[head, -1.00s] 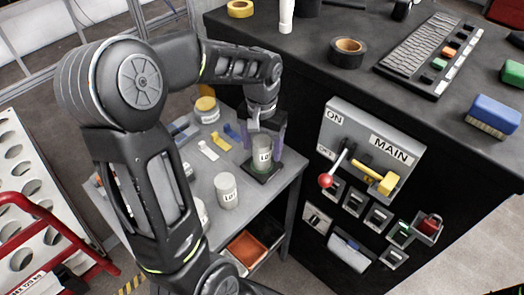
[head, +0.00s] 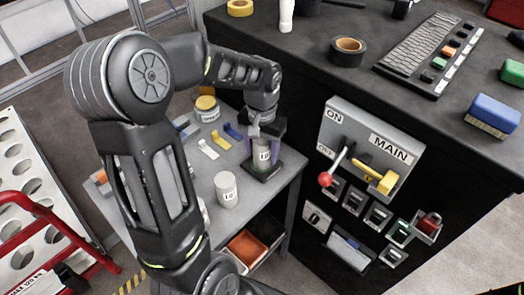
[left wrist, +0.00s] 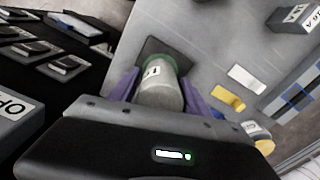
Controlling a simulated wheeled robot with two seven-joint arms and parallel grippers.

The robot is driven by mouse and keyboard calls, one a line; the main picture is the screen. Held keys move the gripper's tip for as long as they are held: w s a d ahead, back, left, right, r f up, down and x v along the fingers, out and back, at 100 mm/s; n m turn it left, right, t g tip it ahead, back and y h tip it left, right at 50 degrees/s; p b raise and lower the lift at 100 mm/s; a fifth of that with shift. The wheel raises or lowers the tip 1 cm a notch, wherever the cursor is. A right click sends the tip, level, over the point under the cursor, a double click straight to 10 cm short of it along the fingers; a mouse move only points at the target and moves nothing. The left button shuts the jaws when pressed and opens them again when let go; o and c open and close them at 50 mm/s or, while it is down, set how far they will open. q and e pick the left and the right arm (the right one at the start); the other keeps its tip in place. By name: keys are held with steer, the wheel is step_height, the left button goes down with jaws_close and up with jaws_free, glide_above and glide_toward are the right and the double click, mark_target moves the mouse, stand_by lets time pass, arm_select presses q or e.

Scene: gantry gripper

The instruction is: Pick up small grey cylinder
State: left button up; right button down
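A small grey cylinder (head: 263,157) with a white label stands upright on a dark square pad (head: 262,174) at the right side of the grey side table. My left gripper (head: 265,135) points down over it, with a finger on either side of its upper part. In the left wrist view the cylinder (left wrist: 161,90) is between the two purple fingers, which are spread and look slightly apart from it. A green ring shows round its base. Another labelled grey cylinder (head: 226,190) stands nearer on the table. My right gripper is not in view.
A yellow-topped can (head: 207,109) and yellow, white and blue pieces lie behind on the side table (head: 270,205). The black bench with the MAIN switch panel (head: 372,150) and its red-knobbed lever (head: 326,179) stands close to the right. An orange bin (head: 248,247) is below.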

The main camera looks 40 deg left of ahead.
arm_select(q)
jaws_close()
stand_by(0.4)
